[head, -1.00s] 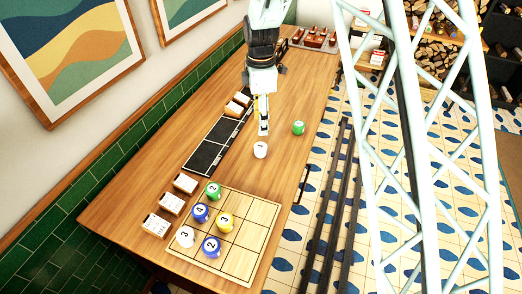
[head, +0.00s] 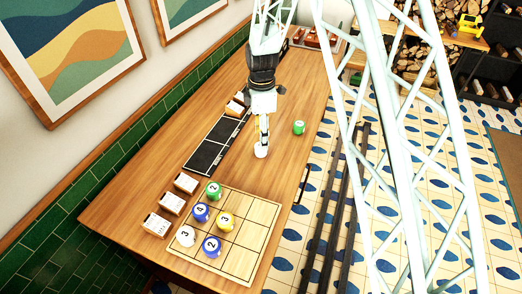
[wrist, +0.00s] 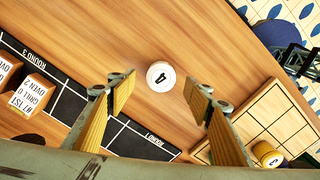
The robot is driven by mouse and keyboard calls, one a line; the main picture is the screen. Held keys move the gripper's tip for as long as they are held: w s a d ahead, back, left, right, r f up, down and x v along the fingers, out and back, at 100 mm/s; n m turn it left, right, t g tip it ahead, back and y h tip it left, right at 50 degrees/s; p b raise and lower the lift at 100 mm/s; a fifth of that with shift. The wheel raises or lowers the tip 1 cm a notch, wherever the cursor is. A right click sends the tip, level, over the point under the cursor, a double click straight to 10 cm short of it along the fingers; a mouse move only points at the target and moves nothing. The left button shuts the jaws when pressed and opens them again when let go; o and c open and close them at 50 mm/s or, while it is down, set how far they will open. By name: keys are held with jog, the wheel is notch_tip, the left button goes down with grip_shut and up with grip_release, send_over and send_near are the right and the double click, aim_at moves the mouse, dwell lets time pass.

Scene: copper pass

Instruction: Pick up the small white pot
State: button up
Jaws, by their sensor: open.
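A small white pot (head: 261,151) with a dark number on top stands on the wooden counter, apart from the board. It also shows in the wrist view (wrist: 161,76), between the lines of the two fingers. My gripper (head: 263,140) is open directly above and behind it, partly covering it in the head view. In the wrist view the gripper's fingers (wrist: 161,92) are spread wide, with nothing held; whether they are down at the pot's height I cannot tell. A second white pot (head: 185,236), marked 3, stands on the gridded board.
A green pot (head: 299,127) stands to the right of the white one. The gridded wooden board (head: 262,210) holds several coloured pots. A black marked panel (head: 207,157) lies to the left, with white-faced blocks (head: 171,204) along the wall side. Counter around the white pot is bare.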

jog(key=shift+f, duration=0.35)
jog(key=shift+f, duration=0.1)
jog(key=shift+s+f, duration=0.1)
jog(key=shift+f, duration=2.45)
jog(key=c, duration=1)
jog(key=shift+r, duration=0.2)
jog(key=shift+r, duration=1.65)
jog(key=shift+s+d, duration=0.15)
jog(key=shift+s, duration=0.3)
jog(key=s+d, duration=0.1)
jog(key=s, duration=0.4)
jog(key=s+d+r+b, duration=0.1)
jog(key=s, duration=0.3)
jog(key=s+d, duration=0.1)
jog(key=s, duration=0.4)
jog(key=shift+s+d+r, duration=0.2)
jog(key=shift+s+d, duration=0.05)
jog(key=shift+s, duration=0.1)
